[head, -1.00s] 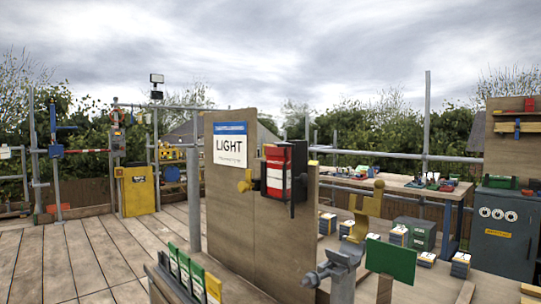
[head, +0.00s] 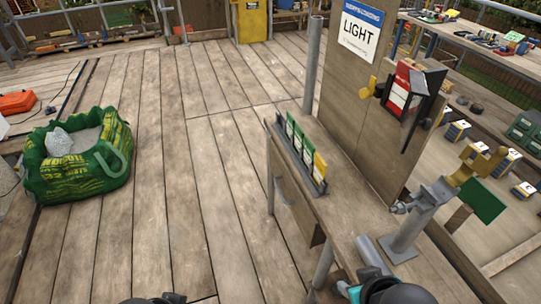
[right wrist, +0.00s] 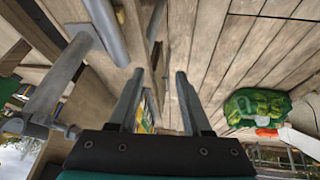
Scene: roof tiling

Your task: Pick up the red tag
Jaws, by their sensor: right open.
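I cannot make out a separate red tag. A red, white and black box (head: 407,92) is fixed to the upright wooden board, with a yellow part beside it. A rack (head: 302,152) of green, white and yellow tags stands on the narrow bench; no red shows in it. In the right wrist view, my right gripper (right wrist: 160,76) is open and empty, with both fingers apart above the bench area. Tags in the rack (right wrist: 147,108) partly show behind the left finger. In the head view only dark and teal parts of my right arm are clear, low at right. My left gripper is not visible.
A grey post (head: 424,212) on a base plate carries a yellow bracket and green plate beside the board (head: 350,115). A green bag (head: 80,155) stands on the decking at left. Open decking (head: 215,180) lies between the bag and the bench.

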